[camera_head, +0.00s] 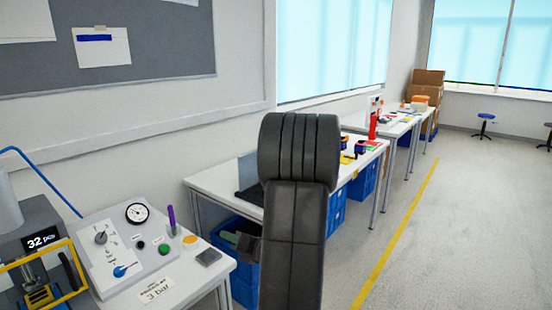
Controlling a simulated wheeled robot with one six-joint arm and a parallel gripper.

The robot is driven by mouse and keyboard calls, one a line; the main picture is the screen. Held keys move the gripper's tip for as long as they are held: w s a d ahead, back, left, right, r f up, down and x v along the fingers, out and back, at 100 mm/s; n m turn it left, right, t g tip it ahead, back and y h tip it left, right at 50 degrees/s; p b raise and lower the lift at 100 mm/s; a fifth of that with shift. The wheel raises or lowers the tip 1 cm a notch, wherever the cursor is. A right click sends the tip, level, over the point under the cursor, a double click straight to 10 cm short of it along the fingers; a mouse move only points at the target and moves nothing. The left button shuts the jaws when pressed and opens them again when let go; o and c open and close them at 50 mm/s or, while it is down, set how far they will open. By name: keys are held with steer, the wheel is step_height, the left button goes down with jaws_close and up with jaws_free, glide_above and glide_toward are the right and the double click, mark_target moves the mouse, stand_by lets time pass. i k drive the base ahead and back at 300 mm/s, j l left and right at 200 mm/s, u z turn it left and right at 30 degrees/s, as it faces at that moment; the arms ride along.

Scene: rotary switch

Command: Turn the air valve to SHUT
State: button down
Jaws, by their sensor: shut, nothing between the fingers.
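A sloped light-grey control panel (135,240) stands on the white table at the lower left. It carries a small blue-handled knob (120,271) low on its left half, probably the air valve, with its handle slanting toward the upper right. Above it is a grey rotary knob (101,238) with small labels around it. The lettering at both knobs is too small to read, so I cannot tell which position is SHUT. My dark arm rises in the middle of the view, to the right of the panel and apart from it. My gripper is not in view.
The panel also has a round gauge (137,213) and a green button (164,249). A purple pen (171,219) stands beside it. A yellow-framed machine (40,275) and a blue hose (42,180) are at the left. Free floor lies at the right.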

mark_target(119, 271)
steer(key=l+u, duration=0.4)
steer(key=j+u, duration=0.1)
steer(key=u, duration=1.1)
